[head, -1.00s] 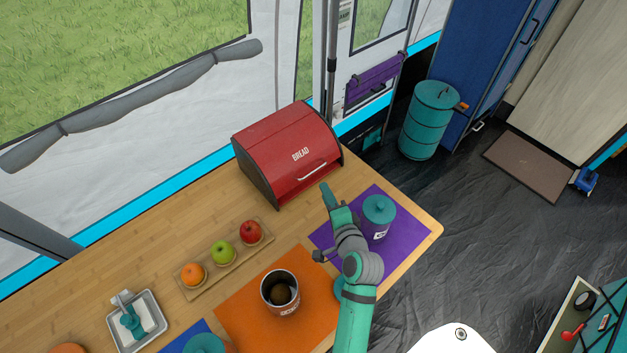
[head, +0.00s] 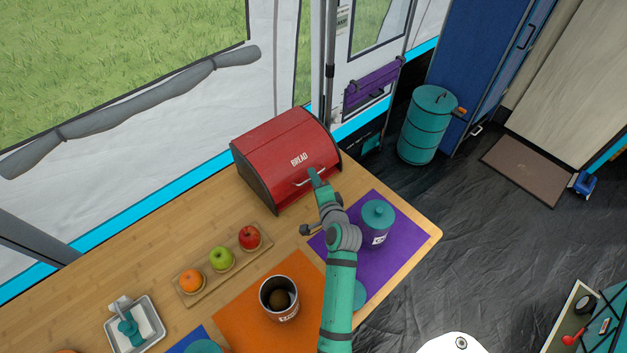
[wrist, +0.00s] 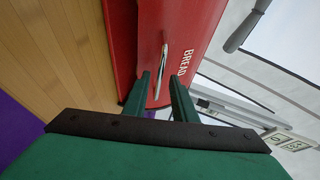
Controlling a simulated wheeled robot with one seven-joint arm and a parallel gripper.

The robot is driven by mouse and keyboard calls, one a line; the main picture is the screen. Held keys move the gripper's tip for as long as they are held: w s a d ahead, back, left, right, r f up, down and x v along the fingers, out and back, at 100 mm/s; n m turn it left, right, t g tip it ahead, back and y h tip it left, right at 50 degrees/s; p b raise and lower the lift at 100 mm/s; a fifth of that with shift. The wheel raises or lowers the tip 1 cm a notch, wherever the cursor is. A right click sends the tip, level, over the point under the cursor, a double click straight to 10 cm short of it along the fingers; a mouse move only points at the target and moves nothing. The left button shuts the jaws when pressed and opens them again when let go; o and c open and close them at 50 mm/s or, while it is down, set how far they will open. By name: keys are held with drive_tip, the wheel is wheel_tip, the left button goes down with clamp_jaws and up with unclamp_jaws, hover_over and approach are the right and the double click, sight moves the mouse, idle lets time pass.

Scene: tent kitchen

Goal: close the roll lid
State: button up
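The red bread box (head: 275,145) stands at the back of the wooden table. Its curved roll lid (head: 290,140), marked BREAD, is down over the front; whether a small gap is left at its lower edge I cannot tell. A light metal handle (head: 309,182) runs along the lid's lower front. My gripper (head: 315,173) is at the right part of the handle. In the wrist view my gripper (wrist: 160,83) is open, with one finger on each side of the handle (wrist: 161,72); contact is unclear.
A purple canister (head: 377,225) with a teal lid stands on a purple mat, right of my arm. A board (head: 205,277) with an orange, a green apple and a red apple lies to the left. A steel canister (head: 278,298) stands on an orange mat.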

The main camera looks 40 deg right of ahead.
clamp_jaws()
idle(1.4)
